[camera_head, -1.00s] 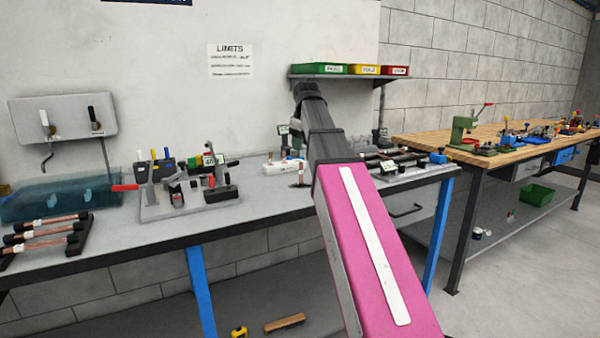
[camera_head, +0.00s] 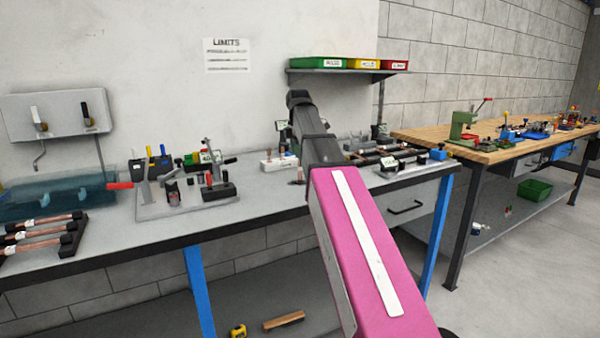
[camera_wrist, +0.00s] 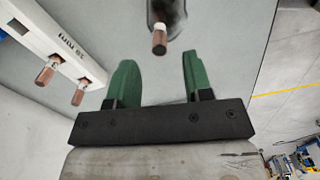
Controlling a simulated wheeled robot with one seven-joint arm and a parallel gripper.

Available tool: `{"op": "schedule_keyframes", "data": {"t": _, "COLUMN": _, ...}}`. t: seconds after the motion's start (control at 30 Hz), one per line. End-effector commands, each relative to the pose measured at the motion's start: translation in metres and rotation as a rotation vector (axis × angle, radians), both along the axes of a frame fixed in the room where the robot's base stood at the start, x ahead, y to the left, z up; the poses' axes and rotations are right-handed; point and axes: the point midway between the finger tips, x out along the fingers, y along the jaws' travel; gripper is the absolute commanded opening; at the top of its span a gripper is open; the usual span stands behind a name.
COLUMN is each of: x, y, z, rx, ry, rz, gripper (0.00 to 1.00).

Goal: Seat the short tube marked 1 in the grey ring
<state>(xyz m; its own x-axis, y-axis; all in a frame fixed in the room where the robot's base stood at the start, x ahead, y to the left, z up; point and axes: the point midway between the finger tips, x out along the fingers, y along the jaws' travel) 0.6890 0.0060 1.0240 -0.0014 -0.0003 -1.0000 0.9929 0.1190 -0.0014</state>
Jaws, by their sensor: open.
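In the wrist view my gripper (camera_wrist: 156,62) is open, its two green fingers apart with nothing between them. A short copper tube (camera_wrist: 159,40) with a pale band stands beyond the fingertips, roughly in line with the gap. Its far end meets a dark piece (camera_wrist: 162,9), cut by the top edge. I cannot read a 1 on the tube or make out the grey ring. In the head view a small copper tube (camera_head: 300,173) stands on the bench beside my arm. My arm hides the gripper there.
A white rack (camera_wrist: 55,35) with copper tubes is left of the gripper; it also shows in the head view (camera_head: 279,164). A clamp fixture (camera_head: 190,203) and long tubes on a black rack (camera_head: 70,243) are further left. A shelf with bins (camera_head: 340,72) hangs above.

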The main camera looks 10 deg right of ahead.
Motion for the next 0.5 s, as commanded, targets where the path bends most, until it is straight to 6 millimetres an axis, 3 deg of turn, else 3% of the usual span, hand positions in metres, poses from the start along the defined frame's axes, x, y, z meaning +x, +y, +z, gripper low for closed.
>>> {"op": "schedule_keyframes", "data": {"t": 0.27, "x": 0.000, "y": -0.001, "z": -0.021, "rx": 0.000, "ry": 0.000, "rz": -0.001, "gripper": 0.46}}
{"op": "schedule_keyframes", "data": {"t": 0.5, "x": -0.001, "y": -0.006, "z": -0.053, "rx": 0.000, "ry": 0.001, "rz": -0.002, "gripper": 0.46}}
